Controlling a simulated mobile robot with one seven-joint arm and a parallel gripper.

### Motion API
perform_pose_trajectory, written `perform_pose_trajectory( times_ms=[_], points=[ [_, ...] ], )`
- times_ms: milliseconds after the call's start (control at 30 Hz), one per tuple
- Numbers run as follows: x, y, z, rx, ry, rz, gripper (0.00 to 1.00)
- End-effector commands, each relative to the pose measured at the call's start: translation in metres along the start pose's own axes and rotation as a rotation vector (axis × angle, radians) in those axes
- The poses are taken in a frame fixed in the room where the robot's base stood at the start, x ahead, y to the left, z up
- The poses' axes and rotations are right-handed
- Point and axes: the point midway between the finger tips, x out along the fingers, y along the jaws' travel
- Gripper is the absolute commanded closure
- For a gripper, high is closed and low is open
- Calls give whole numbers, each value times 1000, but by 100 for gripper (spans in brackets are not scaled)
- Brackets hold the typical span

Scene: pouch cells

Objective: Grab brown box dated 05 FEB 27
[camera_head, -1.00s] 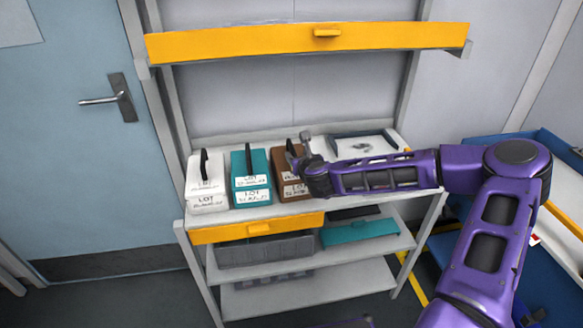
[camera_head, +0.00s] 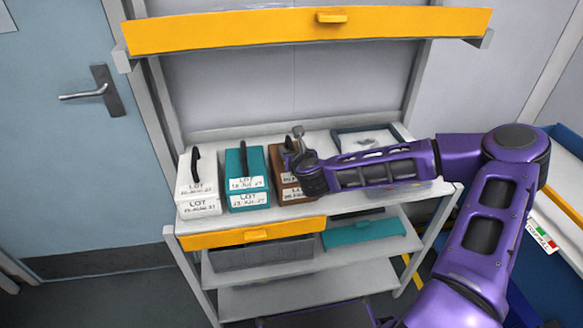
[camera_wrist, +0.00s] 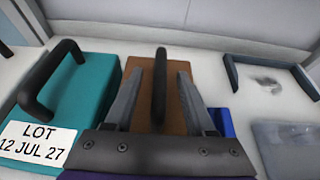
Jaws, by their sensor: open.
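The brown box (camera_head: 278,163) stands upright on the shelf's top, right of the teal box (camera_head: 246,166). My arm covers much of it and its label in the head view, so I cannot read its date. In the wrist view the brown box (camera_wrist: 149,108) lies straight ahead, with its black handle (camera_wrist: 159,88) standing up. My gripper (camera_wrist: 158,82) is open, one finger on each side of the handle, with no visible grip on it. In the head view my gripper (camera_head: 297,150) is at the top of the brown box.
The teal box has a black handle (camera_wrist: 47,80) and a label reading LOT 12 JUL 27. A white box (camera_head: 198,187) stands at the far left. A grey tray (camera_head: 366,138) lies to the right. A yellow-fronted shelf (camera_head: 230,33) hangs above; bare wall separates it from the boxes.

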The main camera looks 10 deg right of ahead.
Motion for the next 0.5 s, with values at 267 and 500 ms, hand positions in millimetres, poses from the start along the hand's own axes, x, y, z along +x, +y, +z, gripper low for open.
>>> perform_pose_trajectory(
  times_ms=[267,500],
  points=[
    [0,0,0,0,0,0,56],
    [0,0,0,0,0,0,99]
  ],
)
